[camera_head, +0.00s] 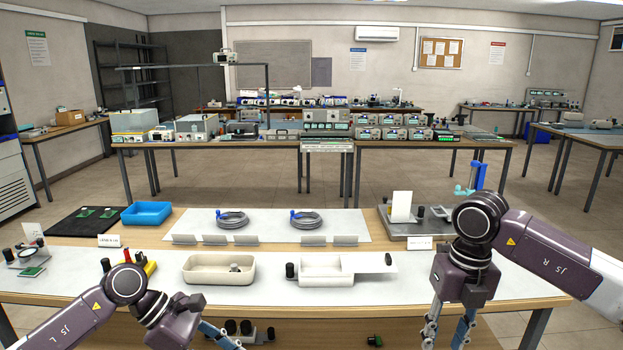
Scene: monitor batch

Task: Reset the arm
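My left arm comes in from the lower left, and its purple wrist joint (173,322) is in front of the table's near edge. My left gripper (215,330) is low and partly hidden by that wrist, and its fingertips are not clear. My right arm comes in from the right, with its purple wrist (466,277) over the table's right front corner. My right gripper (447,335) points down in front of the table edge. Its two fingers are apart, with nothing seen between them, and the tips run to the picture's bottom edge.
The near table (344,310) holds a cream tray (200,281) with a small part, a white tray (320,281), two coiled cables (232,220), a blue bin (147,214) and a grey fixture (400,232) at the right. Dark knobs (247,327) show below the front edge.

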